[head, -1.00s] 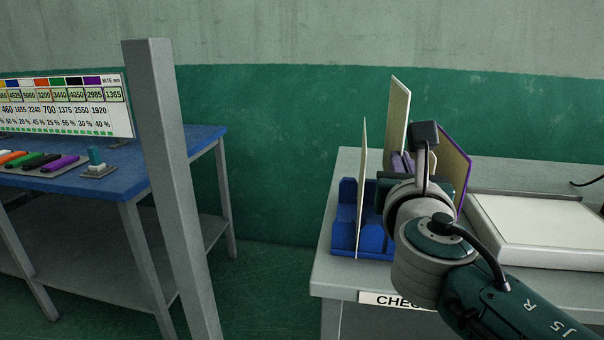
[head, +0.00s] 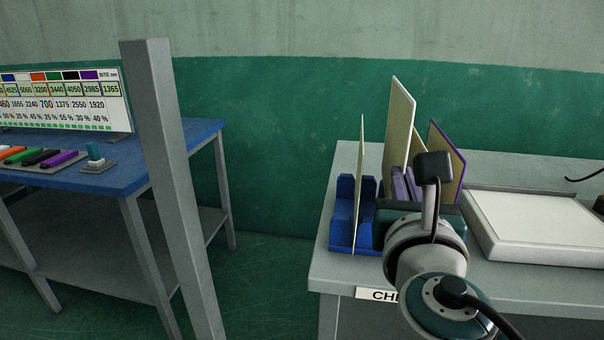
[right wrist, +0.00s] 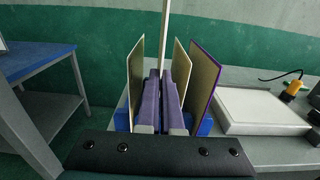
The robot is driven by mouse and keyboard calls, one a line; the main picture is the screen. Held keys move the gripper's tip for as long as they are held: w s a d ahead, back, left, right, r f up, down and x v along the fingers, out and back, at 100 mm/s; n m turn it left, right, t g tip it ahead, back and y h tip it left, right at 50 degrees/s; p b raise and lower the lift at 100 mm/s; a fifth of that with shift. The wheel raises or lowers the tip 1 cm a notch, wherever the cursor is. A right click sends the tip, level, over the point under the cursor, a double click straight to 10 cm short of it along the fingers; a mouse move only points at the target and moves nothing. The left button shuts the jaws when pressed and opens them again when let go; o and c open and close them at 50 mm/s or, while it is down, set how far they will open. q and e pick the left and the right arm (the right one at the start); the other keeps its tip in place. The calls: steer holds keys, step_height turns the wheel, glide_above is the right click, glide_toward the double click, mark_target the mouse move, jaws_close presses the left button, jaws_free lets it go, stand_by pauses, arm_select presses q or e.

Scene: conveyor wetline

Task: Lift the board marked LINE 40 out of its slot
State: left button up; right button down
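Several thin boards stand upright in a blue rack (head: 343,212) on a grey bench. A tall pale board (head: 398,125) rises between the two purple fingers of my right gripper (head: 405,184); the right wrist view shows this board (right wrist: 165,35) edge-on between the fingers (right wrist: 165,92). The fingers are close to its faces, but I cannot tell if they press on it. A pale board (head: 360,175) stands left of it, another (head: 415,148) to its right, then a purple-edged board (head: 448,160). No LINE 40 marking is readable. My left gripper is out of view.
A white flat-topped unit (head: 530,222) lies on the bench (head: 500,165) right of the rack. The neighbouring boards stand close on both sides of the fingers. A grey post (head: 165,160) and a blue table (head: 130,170) are at left.

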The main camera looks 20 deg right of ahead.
steer(key=shift+p+v, duration=0.35)
steer(key=shift+v, duration=2.55)
